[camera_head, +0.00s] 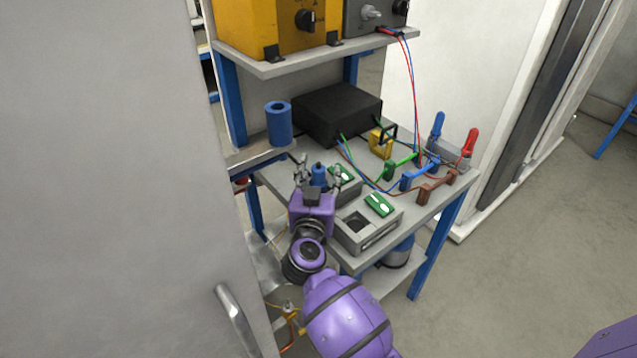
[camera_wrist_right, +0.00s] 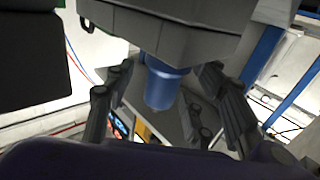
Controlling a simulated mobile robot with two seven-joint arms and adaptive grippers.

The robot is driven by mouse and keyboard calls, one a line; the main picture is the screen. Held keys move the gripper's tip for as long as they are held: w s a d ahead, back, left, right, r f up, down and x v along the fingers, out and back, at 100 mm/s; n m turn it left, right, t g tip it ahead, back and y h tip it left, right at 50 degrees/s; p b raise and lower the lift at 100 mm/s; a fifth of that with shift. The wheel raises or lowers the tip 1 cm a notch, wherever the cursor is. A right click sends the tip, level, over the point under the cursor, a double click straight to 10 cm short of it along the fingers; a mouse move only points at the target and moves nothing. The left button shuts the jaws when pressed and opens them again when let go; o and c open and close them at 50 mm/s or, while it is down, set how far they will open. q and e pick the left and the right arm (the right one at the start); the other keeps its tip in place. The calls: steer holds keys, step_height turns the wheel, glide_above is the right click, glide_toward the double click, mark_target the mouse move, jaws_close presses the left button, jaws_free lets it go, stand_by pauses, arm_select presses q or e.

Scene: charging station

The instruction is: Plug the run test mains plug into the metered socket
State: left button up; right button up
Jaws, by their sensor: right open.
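A blue plug (camera_head: 318,174) shows just beyond my right gripper (camera_head: 319,172), between its two spread fingers. The right gripper is open. In the right wrist view the blue plug (camera_wrist_right: 163,86) hangs between the fingers, with a visible gap on each side. Its upper end meets a dark grey block (camera_wrist_right: 165,35); whether that is plugged in cannot be told. Two grey meter boxes with green panels stand on the table: a rear one (camera_head: 350,187) beside the gripper, and a front one (camera_head: 360,241) with an empty square recess. My left gripper is not in view.
A black box (camera_head: 338,113) stands at the back of the table (camera_head: 447,208), with coloured leads and clamps to its right. A blue cylinder (camera_head: 279,124) stands on a side ledge. A shelf (camera_head: 318,57) overhangs the rear. A large pale panel (camera_head: 100,180) fills the left.

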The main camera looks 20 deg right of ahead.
steer(key=shift+c, duration=0.8)
jaws_close()
